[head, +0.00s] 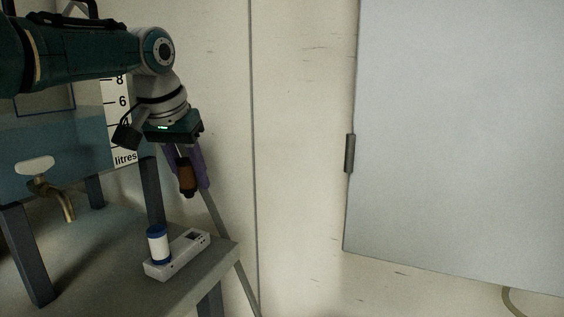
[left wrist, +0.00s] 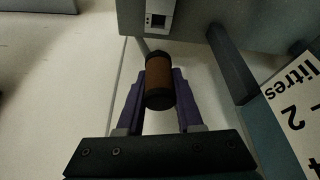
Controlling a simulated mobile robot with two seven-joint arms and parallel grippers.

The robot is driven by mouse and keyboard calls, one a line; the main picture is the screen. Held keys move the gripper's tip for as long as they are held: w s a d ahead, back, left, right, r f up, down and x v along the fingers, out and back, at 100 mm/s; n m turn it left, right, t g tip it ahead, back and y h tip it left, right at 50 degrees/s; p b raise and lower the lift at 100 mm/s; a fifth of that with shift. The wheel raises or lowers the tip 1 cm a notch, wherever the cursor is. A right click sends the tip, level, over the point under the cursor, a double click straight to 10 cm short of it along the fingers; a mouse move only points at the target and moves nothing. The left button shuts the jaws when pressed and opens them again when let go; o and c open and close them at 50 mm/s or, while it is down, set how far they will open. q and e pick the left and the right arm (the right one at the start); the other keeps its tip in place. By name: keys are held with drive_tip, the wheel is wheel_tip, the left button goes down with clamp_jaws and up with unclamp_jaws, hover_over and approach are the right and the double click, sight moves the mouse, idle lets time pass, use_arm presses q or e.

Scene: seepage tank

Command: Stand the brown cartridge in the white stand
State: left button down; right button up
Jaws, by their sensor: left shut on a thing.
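The brown cartridge (head: 186,178) with dark ends is held between the purple fingers of my left gripper (head: 188,168), in the air above the table's right end. In the left wrist view the cartridge (left wrist: 159,82) sits between the two fingertips of the gripper (left wrist: 160,88). The white stand (head: 178,256) lies on the table below and slightly left of the cartridge. A white cartridge with blue ends (head: 158,245) stands in its left part; a dark square opening shows at its right part. In the left wrist view part of the stand (left wrist: 159,14) shows at the top.
The grey table (head: 120,262) ends just right of the stand. A tank with a litres scale (head: 119,120) stands on dark legs behind, with a brass tap (head: 55,190) at left. A pale cabinet panel (head: 460,140) fills the right side.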

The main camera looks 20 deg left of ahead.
use_arm(q)
drive_tip(key=shift+a+f, duration=0.1)
drive_tip(key=shift+f, duration=0.3)
drive_tip(key=shift+r, duration=0.1)
drive_tip(key=shift+p, duration=0.55)
drive_tip(key=b, duration=0.5)
hover_over(196, 232)
wheel_tip(196, 232, down, 6)
drive_tip(key=shift+r, duration=0.15)
drive_tip(key=shift+p, duration=0.4)
idle(0.7)
drive_tip(key=shift+f+b, duration=0.8)
drive_tip(key=shift+f, duration=0.15)
drive_tip(key=shift+c, duration=2.4)
unclamp_jaws()
